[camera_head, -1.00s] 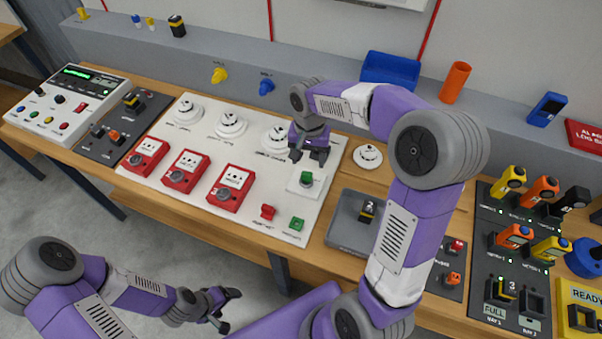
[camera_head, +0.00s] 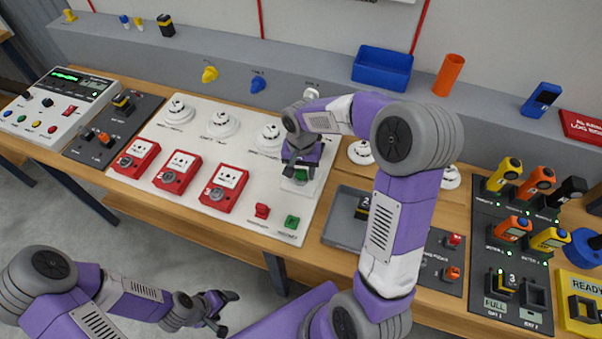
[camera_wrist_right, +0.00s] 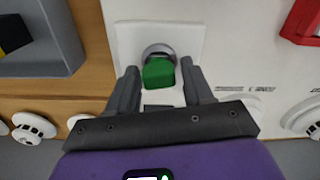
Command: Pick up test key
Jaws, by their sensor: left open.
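A green key (camera_head: 301,177) stands in a round key switch on a white plate at the right end of the white panel; I take it for the test key. My right gripper (camera_head: 299,168) is just over it and partly covers it. In the right wrist view the green key (camera_wrist_right: 158,73) lies between the two fingers of my right gripper (camera_wrist_right: 160,88), with a gap on each side. That gripper is open. My left gripper (camera_head: 226,309) is open and empty, low in front of the bench.
Three red call points (camera_head: 226,188) and several white detectors (camera_head: 220,124) sit on the white panel (camera_head: 240,228).

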